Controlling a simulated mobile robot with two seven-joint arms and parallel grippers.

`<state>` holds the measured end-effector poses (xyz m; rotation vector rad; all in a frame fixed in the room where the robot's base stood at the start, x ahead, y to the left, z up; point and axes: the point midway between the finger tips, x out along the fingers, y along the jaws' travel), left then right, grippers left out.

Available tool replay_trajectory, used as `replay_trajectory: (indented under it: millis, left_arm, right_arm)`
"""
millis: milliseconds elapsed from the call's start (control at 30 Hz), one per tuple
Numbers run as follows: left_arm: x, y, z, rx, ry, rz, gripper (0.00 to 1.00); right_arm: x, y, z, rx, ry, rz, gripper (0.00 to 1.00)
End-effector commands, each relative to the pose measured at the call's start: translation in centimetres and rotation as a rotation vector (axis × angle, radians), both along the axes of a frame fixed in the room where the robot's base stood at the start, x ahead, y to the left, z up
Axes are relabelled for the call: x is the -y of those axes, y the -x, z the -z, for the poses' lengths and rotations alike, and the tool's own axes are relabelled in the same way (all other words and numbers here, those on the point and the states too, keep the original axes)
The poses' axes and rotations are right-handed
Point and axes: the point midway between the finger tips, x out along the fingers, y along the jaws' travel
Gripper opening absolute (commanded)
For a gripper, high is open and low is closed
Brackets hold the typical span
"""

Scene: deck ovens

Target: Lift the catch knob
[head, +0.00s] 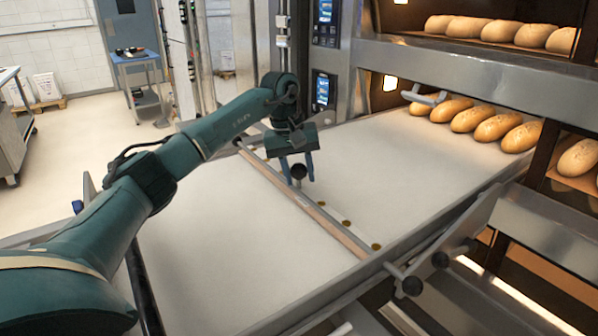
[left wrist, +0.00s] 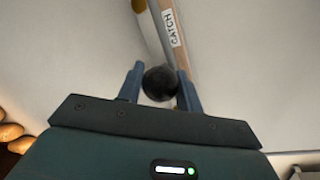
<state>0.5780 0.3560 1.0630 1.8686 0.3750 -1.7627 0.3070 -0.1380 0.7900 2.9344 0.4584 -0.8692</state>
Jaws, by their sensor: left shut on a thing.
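The catch knob (left wrist: 160,83) is a round black ball in the left wrist view, between the two blue fingers of my left gripper (left wrist: 158,88). A label reading CATCH (left wrist: 170,28) is on the wooden bar just beyond it. In the head view the knob (head: 298,171) shows between the fingertips of my left gripper (head: 298,173), at the bar (head: 320,215) that crosses the pale loading surface. The gripper points down and is shut on the knob. I cannot tell whether the knob is raised. My right gripper is not in view.
The pale loader surface (head: 400,165) runs to the oven deck, where several loaves (head: 497,127) lie. A metal handle (head: 424,97) is at the oven mouth. A blue cart (head: 137,60) stands at the back left.

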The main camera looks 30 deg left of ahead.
Motion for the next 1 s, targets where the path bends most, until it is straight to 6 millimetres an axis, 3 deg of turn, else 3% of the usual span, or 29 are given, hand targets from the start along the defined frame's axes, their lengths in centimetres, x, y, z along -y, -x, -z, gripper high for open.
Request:
replay_trajectory:
  millis: [267,567,600,833,1000]
  left_arm:
    - [0.0,0.0,-2.1,0.002,0.000,0.000,0.00]
    - [0.0,-0.1,-2.3,0.007,0.002,-0.002,0.00]
    - [0.0,-0.1,-2.4,0.007,0.002,-0.002,0.37]
    - [0.0,-0.1,-2.2,0.004,0.001,-0.002,0.56]
    - [0.0,-0.1,-2.1,0.002,0.001,0.000,0.57]
  right_arm:
    - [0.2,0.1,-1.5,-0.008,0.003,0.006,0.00]
    - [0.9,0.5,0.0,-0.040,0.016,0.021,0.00]
    - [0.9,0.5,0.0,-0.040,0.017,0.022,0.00]
    - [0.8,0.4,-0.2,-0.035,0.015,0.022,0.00]
    - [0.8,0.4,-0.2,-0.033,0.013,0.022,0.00]
